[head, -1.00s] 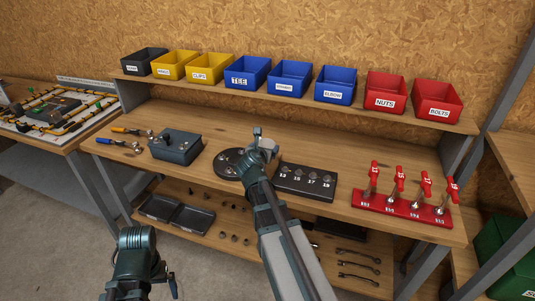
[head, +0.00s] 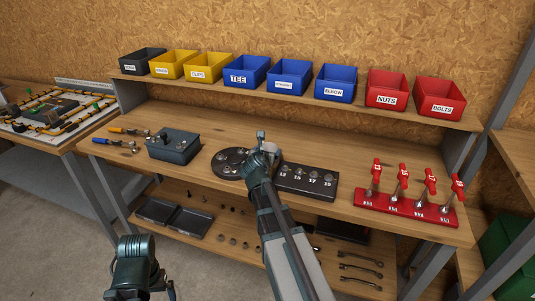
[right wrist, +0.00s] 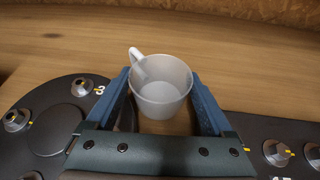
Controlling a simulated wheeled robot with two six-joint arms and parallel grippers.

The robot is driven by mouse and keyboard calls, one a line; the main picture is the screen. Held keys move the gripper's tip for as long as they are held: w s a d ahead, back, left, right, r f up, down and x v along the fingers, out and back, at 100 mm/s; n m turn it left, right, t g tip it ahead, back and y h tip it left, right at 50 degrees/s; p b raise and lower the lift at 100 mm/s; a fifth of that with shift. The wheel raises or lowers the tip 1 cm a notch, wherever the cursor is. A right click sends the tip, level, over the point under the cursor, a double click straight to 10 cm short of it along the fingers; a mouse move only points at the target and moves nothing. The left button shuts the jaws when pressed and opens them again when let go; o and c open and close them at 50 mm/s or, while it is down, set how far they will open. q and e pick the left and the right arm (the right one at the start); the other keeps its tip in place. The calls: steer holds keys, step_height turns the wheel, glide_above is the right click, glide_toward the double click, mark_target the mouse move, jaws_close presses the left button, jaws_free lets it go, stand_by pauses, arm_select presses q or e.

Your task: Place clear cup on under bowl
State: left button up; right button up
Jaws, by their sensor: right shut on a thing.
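A pale, translucent-looking cup (right wrist: 161,92) with a handle on its left shows in the right wrist view. It is upright between the two blue fingers of my right gripper (right wrist: 160,77), which is shut on it. In the head view my right gripper (head: 263,150) is over the back of the workbench (head: 340,153), between a round black base and a black block. The cup is small and hard to make out there. No bowl can be made out.
The round black base (head: 222,168) and the numbered black block (head: 306,181) flank my right gripper. A red rack (head: 404,207) with red-handled pieces stands to the right. A grey-blue box (head: 173,148) is to the left. Labelled bins (head: 290,77) line the shelf above.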

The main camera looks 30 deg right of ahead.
steer(key=shift+f, duration=0.1)
steer(key=shift+f, duration=0.15)
steer(key=o, duration=1.1)
steer(key=shift+r, duration=0.4)
steer(key=p+v, duration=0.4)
steer(key=v, duration=0.8)
steer(key=shift+p, duration=0.3)
